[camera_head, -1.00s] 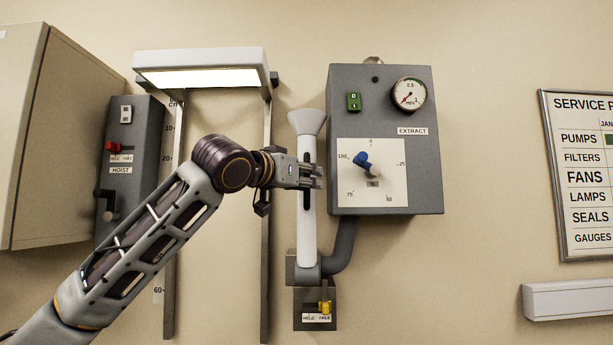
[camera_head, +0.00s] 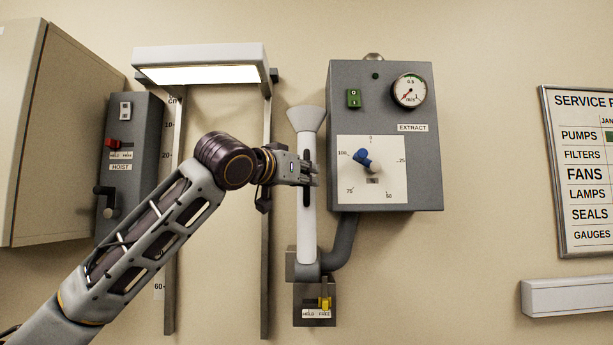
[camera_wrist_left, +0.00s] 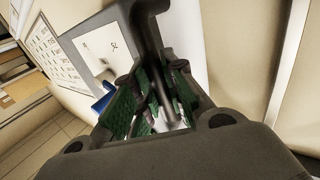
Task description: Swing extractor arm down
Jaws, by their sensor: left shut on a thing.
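The extractor arm (camera_head: 306,225) is a white tube with a flared hood (camera_head: 306,119) on top. It stands upright on the wall, on a grey pivot bracket (camera_head: 303,266) at its lower end. A dark handle bar (camera_head: 306,195) runs along the tube. My left gripper (camera_head: 309,174) reaches in from the left and is shut on this handle. In the left wrist view the green-padded fingers (camera_wrist_left: 152,100) close around a dark bar. Below the pivot, a yellow lever (camera_head: 325,303) sits at the right side of its HELD/FREE plate, by FREE. My right gripper is not in view.
The grey EXTRACT box (camera_head: 390,100) with a blue-knobbed dial (camera_head: 363,158) and gauge stands close right of the tube. A lit lamp (camera_head: 203,66) on two rails and the HOIST box (camera_head: 130,170) are left. Wall below the EXTRACT box is clear, beyond a grey duct (camera_head: 344,245).

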